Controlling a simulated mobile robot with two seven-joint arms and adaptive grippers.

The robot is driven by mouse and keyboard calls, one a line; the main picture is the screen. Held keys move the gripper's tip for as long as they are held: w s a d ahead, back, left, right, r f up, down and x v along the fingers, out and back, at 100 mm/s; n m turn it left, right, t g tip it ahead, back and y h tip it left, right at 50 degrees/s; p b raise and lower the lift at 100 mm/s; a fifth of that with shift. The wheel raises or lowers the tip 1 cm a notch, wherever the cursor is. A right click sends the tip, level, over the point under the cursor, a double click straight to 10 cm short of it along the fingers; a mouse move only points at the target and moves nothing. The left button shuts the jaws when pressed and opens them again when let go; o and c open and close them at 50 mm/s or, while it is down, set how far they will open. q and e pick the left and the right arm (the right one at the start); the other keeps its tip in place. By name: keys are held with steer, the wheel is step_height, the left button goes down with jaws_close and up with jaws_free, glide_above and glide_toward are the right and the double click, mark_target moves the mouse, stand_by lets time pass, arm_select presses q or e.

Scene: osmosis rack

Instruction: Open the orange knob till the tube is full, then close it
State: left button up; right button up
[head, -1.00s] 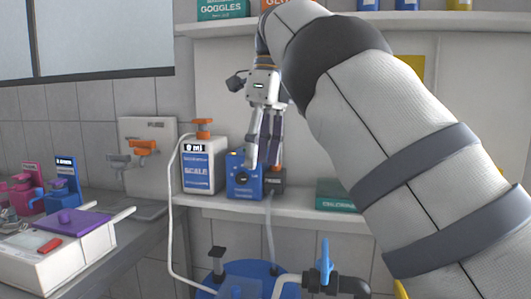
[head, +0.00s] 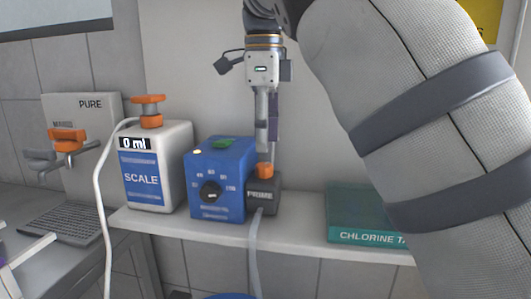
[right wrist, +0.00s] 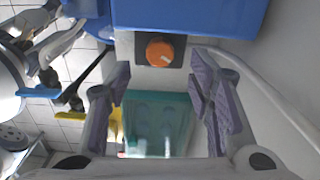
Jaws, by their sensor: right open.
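An orange knob (head: 264,170) sits on top of a dark box marked PRIME (head: 262,196) on the shelf. My right gripper (head: 265,150) points straight down just above this knob. In the right wrist view, the knob (right wrist: 160,53) shows between and beyond the parted fingers (right wrist: 160,85), with nothing held. Whether a finger touches it cannot be told. A pale, translucent tube (head: 255,255) hangs from the PRIME box; its fill cannot be told. Another orange knob (head: 150,112) tops the white scale (head: 158,170), which reads 0 ml. My left gripper is out of view.
A blue dial box (head: 216,180) stands against the PRIME box's left side. A teal chlorine box (head: 365,215) lies right on the shelf (head: 300,232). A white hose (head: 101,220) runs down from the scale. An orange-handled tap (head: 68,140) is at left.

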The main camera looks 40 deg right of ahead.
mark_target(264, 164)
step_height(264, 164, down, 5)
jaws_close()
steer(key=shift+m, duration=0.3)
steer(key=m, duration=0.3)
steer(key=shift+m, duration=0.4)
steer(key=m, duration=0.4)
steer(key=shift+m, duration=0.3)
stand_by(0.4)
